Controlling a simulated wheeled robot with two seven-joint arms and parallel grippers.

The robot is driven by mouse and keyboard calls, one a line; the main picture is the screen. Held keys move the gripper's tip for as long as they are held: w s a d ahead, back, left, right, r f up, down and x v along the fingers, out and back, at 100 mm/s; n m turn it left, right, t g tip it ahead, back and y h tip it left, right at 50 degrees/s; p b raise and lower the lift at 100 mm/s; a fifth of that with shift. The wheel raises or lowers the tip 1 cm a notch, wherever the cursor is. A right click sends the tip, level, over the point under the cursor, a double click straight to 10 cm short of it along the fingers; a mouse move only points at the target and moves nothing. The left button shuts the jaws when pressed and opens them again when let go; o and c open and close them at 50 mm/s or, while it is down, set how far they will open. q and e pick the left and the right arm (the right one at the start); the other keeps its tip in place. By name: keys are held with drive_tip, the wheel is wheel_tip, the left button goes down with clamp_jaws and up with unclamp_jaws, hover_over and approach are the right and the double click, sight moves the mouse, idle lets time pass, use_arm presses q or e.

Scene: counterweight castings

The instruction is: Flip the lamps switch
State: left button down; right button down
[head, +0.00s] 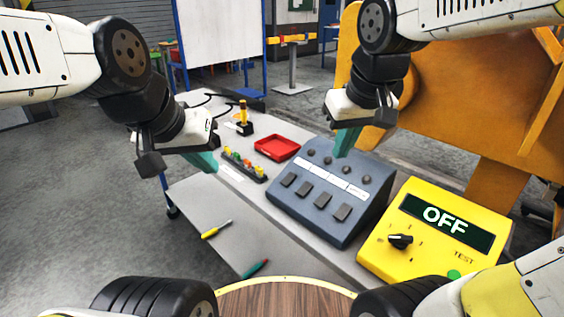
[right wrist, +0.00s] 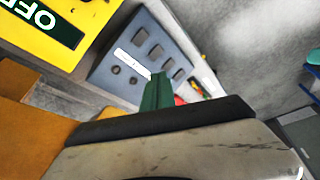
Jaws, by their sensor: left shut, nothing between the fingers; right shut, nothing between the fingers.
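A blue-grey switch box (head: 316,219) stands on the grey bench, with a row of dark rocker switches, a white label strip and a row of small round lamps along its top. The label text is too small to read. The box also shows in the right wrist view (right wrist: 113,70). My right gripper (head: 344,148) is shut and empty, its green fingertips near the back edge of the box in the picture; I cannot tell whether they touch it. Its fingers also show in the right wrist view (right wrist: 157,88). My left gripper (head: 207,163) is shut and empty, left of the rack of coloured parts.
A yellow tester (head: 431,236) reading OFF, with a black knob, stands right of the box. A red tray (head: 277,147), a rack of coloured parts (head: 243,165), a yellow screwdriver (head: 216,229) and a green-handled tool (head: 255,268) are on the bench (head: 217,257).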

sight(284, 183)
drive_tip(key=w+a+f+n+h, duration=0.2)
drive_tip(key=w+a, duration=0.3)
drive_tip(key=a, duration=0.3)
drive_tip(key=w+a+f+n+h, duration=0.2)
drive_tip(key=w+a+f+n, duration=0.1)
drive_tip(key=w+a, duration=0.3)
drive_tip(key=shift+w+a+f+n+g, duration=0.15)
drive_tip(key=shift+a+n+g, duration=0.2)
drive_tip(key=shift+a, duration=0.75)
drive_tip(key=x, duration=1.4)
drive_tip(key=shift+d, duration=0.25)
drive_tip(key=shift+f, duration=0.25)
drive_tip(key=shift+r, duration=0.1)
